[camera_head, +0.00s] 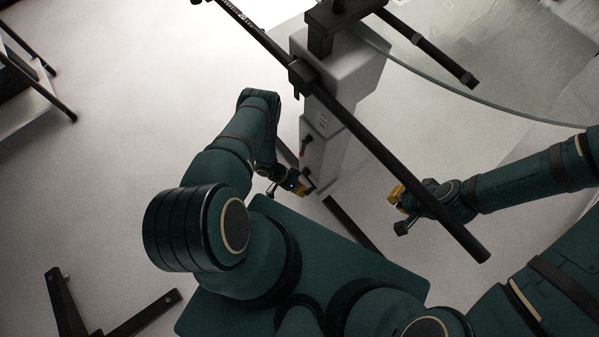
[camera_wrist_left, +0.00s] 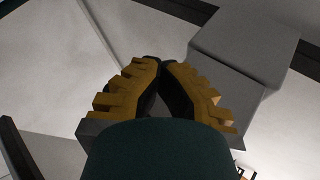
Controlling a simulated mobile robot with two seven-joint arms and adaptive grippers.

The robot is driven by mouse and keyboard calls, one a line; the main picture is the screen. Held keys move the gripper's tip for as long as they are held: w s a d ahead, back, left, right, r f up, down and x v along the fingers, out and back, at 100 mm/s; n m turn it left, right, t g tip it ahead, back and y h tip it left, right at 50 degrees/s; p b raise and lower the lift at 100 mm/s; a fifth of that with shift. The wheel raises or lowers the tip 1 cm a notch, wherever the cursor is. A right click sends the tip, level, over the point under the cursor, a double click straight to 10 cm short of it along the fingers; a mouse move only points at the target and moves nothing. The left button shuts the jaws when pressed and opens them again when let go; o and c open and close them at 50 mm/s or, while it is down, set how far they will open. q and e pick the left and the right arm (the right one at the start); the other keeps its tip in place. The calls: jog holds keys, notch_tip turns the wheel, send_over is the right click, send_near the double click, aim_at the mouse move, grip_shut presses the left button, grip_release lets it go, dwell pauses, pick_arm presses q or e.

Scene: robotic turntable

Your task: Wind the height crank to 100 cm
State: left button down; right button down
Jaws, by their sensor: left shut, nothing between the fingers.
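The white column (camera_head: 326,112) stands at the centre of the head view, with a small scale-like marking on its face that is too small to read. My left gripper (camera_head: 307,186) is low beside the column, shut and empty. In the left wrist view its yellow-padded fingers (camera_wrist_left: 161,62) meet at the tips, with the pale column (camera_wrist_left: 242,48) behind them to the right. I cannot tell whether it touches the crank. My right gripper (camera_head: 399,202) is right of the column, near the black bar; its opening is unclear.
A long black bar (camera_head: 372,140) with a printed scale crosses diagonally in front of the column. A round glass plate (camera_head: 470,92) lies at the upper right. A rack (camera_head: 35,75) stands at the far left.

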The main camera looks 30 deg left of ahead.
pick_arm(q)
jog(key=shift+s+d+r+g+h, duration=0.15)
jog(key=shift+s+d+h, duration=0.15)
jog(key=shift+d, duration=0.3)
jog(key=shift+s+d+r+g+h, duration=0.15)
jog(key=shift+s+d+h, duration=0.1)
jog(key=shift+d, duration=0.3)
jog(key=v, duration=1.3)
jog(key=shift+w+a+f, duration=0.3)
jog(key=shift+w+a, duration=0.05)
jog(key=shift+a, duration=0.1)
